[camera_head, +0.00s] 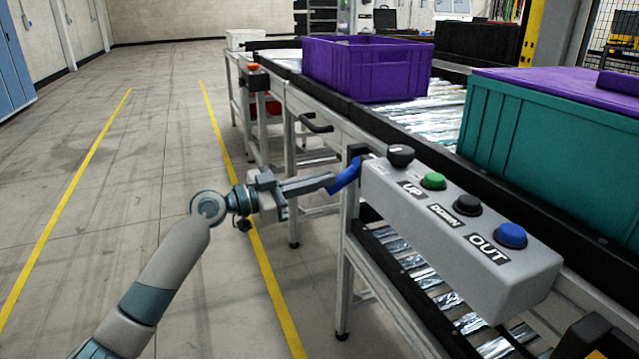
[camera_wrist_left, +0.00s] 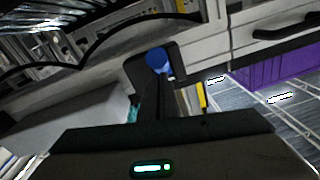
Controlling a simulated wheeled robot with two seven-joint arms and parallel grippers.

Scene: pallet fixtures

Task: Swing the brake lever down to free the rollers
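The brake lever (camera_head: 345,176) is a blue handle at the conveyor's side, just left of the grey button box. It slopes down and left from a dark mount. My left gripper (camera_head: 328,184) reaches in from the left, with its fingertips at the lever's lower, outer end. In the left wrist view the blue lever (camera_wrist_left: 157,61) shows beyond the dark gripper body, in front of a black bracket. The fingers are dark and partly hidden there, so I cannot tell whether they are closed on the lever.
The button box (camera_head: 450,240) has UP, DOWN and OUT labels. A purple crate (camera_head: 365,70) and a teal crate (camera_head: 560,135) with a purple lid stand on the roller conveyor. A black handle (camera_head: 317,124) sticks out farther along the frame. The floor at left is clear.

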